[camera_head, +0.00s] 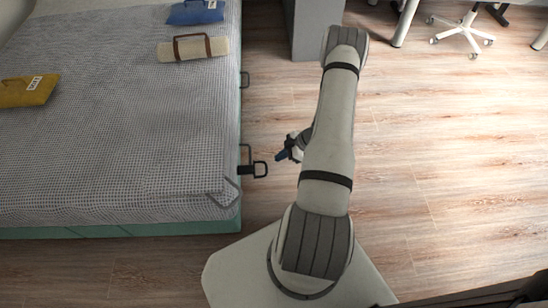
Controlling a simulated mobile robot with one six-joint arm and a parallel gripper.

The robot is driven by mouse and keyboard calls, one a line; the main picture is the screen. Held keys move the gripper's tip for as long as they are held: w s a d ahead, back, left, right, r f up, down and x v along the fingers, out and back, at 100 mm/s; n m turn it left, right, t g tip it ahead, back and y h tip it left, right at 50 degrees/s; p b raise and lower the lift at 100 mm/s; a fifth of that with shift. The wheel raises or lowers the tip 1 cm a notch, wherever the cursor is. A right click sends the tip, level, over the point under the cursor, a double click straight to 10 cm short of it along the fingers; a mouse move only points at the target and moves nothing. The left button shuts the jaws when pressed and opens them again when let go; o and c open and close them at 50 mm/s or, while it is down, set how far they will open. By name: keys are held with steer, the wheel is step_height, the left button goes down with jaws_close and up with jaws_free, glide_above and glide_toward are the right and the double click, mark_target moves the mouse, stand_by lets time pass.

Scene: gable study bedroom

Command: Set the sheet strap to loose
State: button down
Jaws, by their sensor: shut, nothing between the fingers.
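A black loop-shaped fitting (254,167) sticks out from the right side of the bed near its front corner. I cannot tell which of these is the sheet strap, or whether either is set to loose. My gripper (281,156) is shut and empty, just right of the nearer fitting and apart from it. My own arm partly hides the gripper.
The bed (120,130) has a grey checked cover with a folded corner (224,194). On it lie a yellow pouch (28,91), a blue pouch (195,12) and a cream roll (192,48) with a brown band. A grey cabinet (315,28) stands behind. Wooden floor (440,140) is clear at right.

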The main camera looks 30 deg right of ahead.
steer(key=shift+p+v, duration=0.3)
steer(key=shift+v, duration=0.7)
steer(key=w+d+r+m+t+h+p, duration=0.1)
steer(key=w+r+h+p, duration=0.25)
steer(key=r, duration=0.65)
steer(key=w+d+r+m+t+h+p, duration=0.15)
steer(key=w+r, duration=0.25)
steer(key=r, duration=0.6)
steer(key=w+d+r+m+h+p, duration=0.1)
steer(key=w+d+r+h+p, duration=0.2)
steer(key=r, duration=0.7)
steer(key=s+a+r+m+h+p, duration=0.1)
steer(key=a+r+m+h+p, duration=0.15)
steer(key=r, duration=0.75)
steer(key=s+a+r+m+h+p, duration=0.1)
steer(key=a+r+m+p, duration=0.2)
steer(key=r, duration=0.7)
steer(key=s+a+r+m+g+y+p, duration=0.1)
steer(key=s+a+r+m+y+p, duration=0.1)
steer(key=s+a+r+p, duration=0.3)
steer(key=s+a+r+m+g+y+p, duration=0.1)
steer(key=s+a+r+p, duration=0.4)
steer(key=s+a+r, duration=0.8)
steer(key=s+r+m+g, duration=0.1)
steer(key=s+r, duration=0.1)
steer(key=s, duration=0.4)
steer(key=shift+s+a+r+y, duration=0.15)
steer(key=shift+a+r+y, duration=0.05)
steer(key=shift+y, duration=0.15)
